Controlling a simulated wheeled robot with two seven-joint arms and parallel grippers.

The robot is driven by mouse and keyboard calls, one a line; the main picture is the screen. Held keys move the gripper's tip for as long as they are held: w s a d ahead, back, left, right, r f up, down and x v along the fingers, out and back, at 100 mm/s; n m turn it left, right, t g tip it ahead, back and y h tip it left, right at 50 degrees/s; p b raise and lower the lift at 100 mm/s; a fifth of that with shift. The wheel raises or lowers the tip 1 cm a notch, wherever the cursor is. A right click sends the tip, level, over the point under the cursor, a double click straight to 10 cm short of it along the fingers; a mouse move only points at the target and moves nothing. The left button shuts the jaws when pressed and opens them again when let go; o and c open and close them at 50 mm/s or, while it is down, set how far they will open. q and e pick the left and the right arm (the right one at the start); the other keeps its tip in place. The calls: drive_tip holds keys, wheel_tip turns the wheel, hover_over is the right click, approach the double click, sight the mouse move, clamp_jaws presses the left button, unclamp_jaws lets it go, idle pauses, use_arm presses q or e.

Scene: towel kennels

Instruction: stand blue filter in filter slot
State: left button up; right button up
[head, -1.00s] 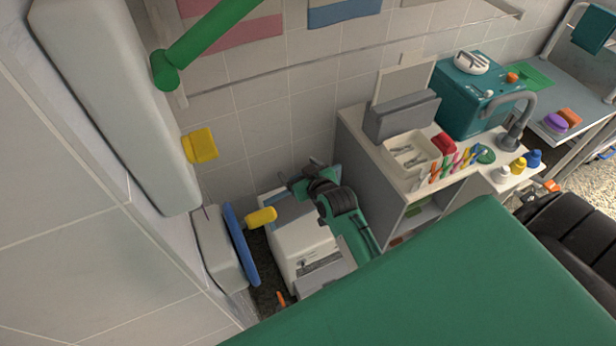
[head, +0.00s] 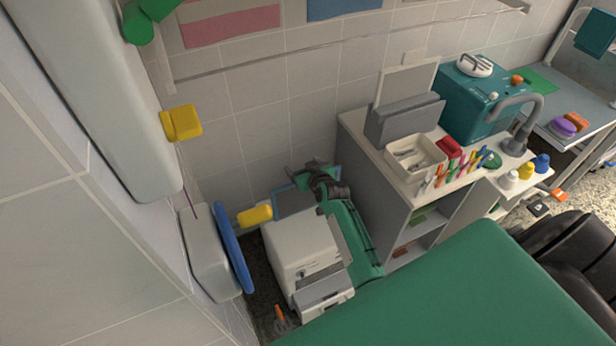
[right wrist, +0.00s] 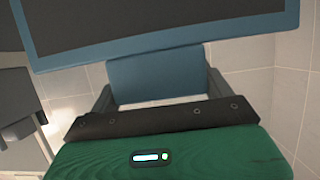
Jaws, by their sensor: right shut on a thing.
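The blue filter has a blue frame around a dark panel (right wrist: 165,22). In the right wrist view, my right gripper (right wrist: 158,84) is shut on its blue tab, and the panel extends beyond the fingers. In the head view, the right gripper (head: 318,172) is by the tiled wall, behind the white machine; the filter (head: 293,203) shows there as a dark, blue-edged panel, partly hidden by the gripper and machine. The white machine (head: 292,250) stands low by the wall. I cannot make out the filter slot clearly. My left gripper is not in view.
A counter cabinet (head: 365,165) stands right of the arm, with a grey block (head: 405,122), a cream tray (head: 398,158) and a teal box (head: 468,95) on top. A blue round pad (head: 231,248) and a yellow cylinder (head: 254,216) are left of the machine.

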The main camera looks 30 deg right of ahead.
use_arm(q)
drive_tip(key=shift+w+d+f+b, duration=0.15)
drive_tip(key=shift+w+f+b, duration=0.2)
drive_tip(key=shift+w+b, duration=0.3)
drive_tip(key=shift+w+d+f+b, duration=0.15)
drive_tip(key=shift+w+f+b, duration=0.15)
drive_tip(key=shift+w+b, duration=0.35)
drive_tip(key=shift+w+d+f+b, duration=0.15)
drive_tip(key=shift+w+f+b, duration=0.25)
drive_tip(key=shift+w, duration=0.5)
use_arm(e)
drive_tip(key=shift+x, duration=2.9)
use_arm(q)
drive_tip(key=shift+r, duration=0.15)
use_arm(e)
drive_tip(key=shift+r, duration=0.1)
use_arm(q)
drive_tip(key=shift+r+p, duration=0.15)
drive_tip(key=shift+p, duration=0.15)
